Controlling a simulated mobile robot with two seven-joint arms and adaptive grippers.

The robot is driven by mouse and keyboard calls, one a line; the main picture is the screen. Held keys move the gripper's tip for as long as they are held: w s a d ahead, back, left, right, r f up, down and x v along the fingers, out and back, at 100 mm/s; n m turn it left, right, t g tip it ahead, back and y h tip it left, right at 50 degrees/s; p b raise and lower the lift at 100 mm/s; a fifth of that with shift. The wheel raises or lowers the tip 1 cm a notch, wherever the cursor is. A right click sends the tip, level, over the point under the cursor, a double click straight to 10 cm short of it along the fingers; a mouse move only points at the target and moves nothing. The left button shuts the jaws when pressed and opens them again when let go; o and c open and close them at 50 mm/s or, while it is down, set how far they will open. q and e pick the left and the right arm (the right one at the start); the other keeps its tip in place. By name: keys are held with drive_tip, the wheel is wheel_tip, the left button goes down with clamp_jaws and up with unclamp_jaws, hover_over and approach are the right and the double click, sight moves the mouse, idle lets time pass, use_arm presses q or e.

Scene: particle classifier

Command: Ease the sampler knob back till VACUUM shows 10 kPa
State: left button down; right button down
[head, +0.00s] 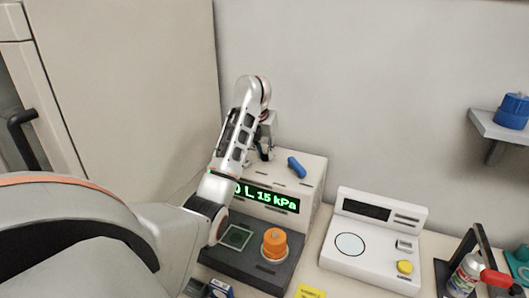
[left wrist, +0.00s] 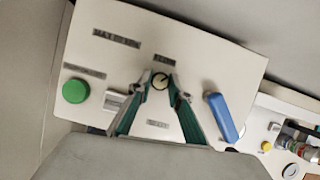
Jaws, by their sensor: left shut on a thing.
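The sampler is a cream box (head: 313,172) with a dark front base. Its display (head: 284,203) shows green text ending in "15 kPa"; my left arm covers the start, so the word VACUUM does not show. In the left wrist view, the small round knob (left wrist: 160,81) with a pale face and dark rim sits on the panel. My left gripper (head: 264,152) is at the panel top, and its fingertips are shut on the knob from both sides. The knob cannot be made out in the head view. My right gripper is not in view.
A blue handle (head: 297,167) stands close beside the gripper, and a green button (left wrist: 76,91) lies on the other side. An orange knobbed part (head: 274,243) is on the base. A white instrument (head: 375,240) stands to the right, with a spray can (head: 466,273) beyond.

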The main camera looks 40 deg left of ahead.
use_arm(q)
drive_tip(key=n, duration=0.3)
drive_tip(key=shift+w+d+y, duration=0.1)
drive_tip(key=shift+d+y, duration=0.1)
drive_tip(key=shift+y, duration=0.2)
drive_tip(key=n+g+y, duration=0.1)
drive_tip(key=n, duration=0.2)
drive_tip(key=shift+w, duration=0.1)
drive_tip(key=n+g+b, duration=0.1)
drive_tip(key=n, duration=0.1)
drive_tip(key=shift+n, duration=0.4)
drive_tip(key=shift+n+g+y, duration=0.3)
drive_tip(key=shift+n+y, duration=0.1)
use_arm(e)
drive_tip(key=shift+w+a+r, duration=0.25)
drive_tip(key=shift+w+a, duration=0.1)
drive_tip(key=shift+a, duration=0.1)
use_arm(q)
drive_tip(key=c, duration=1.8)
unclamp_jaws()
drive_tip(key=shift+c, duration=0.2)
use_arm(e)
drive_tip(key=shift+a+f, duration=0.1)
use_arm(q)
drive_tip(key=shift+r, duration=0.15)
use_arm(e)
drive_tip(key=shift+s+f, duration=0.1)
